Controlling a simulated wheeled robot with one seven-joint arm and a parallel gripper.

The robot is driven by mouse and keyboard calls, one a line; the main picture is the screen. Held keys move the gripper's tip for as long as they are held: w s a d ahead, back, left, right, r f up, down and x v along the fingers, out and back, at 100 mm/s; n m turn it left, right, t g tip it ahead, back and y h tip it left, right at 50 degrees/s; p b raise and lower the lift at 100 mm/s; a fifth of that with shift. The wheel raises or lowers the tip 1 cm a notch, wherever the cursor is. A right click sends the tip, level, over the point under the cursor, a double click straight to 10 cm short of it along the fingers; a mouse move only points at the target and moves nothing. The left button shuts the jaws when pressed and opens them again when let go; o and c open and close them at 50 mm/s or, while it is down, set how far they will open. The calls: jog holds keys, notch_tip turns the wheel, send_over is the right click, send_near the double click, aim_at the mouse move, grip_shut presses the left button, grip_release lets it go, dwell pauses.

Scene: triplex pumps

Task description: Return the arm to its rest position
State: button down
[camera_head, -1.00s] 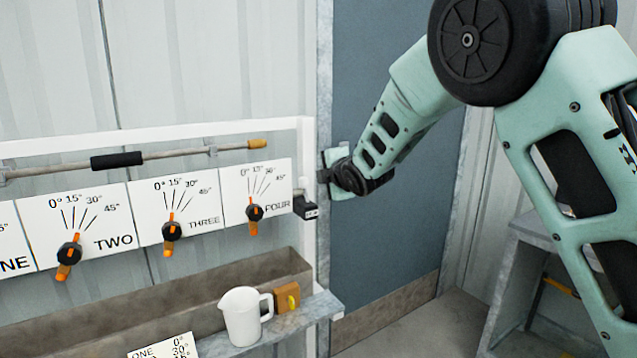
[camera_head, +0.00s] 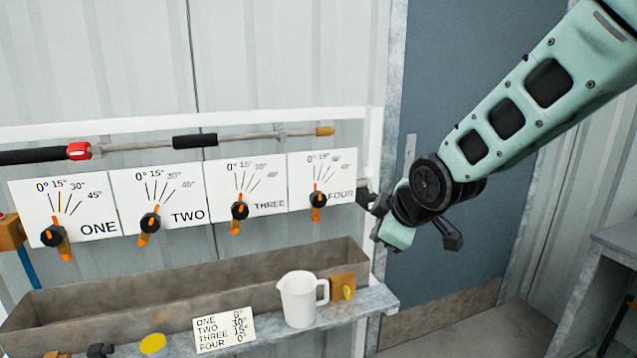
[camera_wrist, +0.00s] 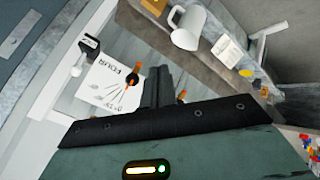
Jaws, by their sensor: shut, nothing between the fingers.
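My arm (camera_head: 510,120) reaches in from the upper right in the head view, bent at the wrist. Its end is beside the right end of the lever board, in front of the blue-grey door; the fingers are hard to make out there. In the wrist view my gripper (camera_wrist: 160,78) is shut and empty, its dark fingers together. Beyond the fingers are the FOUR label (camera_wrist: 110,85) and orange-and-black levers. No contact with the board is visible. In the head view, lever FOUR (camera_head: 318,200) is just left of my wrist.
A white mug (camera_head: 298,300), a wooden block (camera_head: 343,287) and a settings card (camera_head: 224,330) are on the ledge below a trough (camera_head: 190,292). A white frame post (camera_head: 374,165) is close to my wrist. A grey table (camera_head: 615,240) stands at right.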

jog(key=s+f+m+g, duration=0.1)
jog(key=s+m+g, duration=0.1)
jog(key=s, duration=0.8)
jog(key=s+f+m+g+h, duration=0.1)
jog(key=s+f+m+g, duration=0.1)
jog(key=s, duration=0.9)
jog(key=s+f+m+g+h, duration=0.1)
jog(key=s+g, duration=0.3)
jog(key=s, duration=0.6)
jog(key=shift+s+d+f+m, duration=0.35)
jog(key=shift+s+f+m, duration=0.05)
jog(key=shift+f+m, duration=0.1)
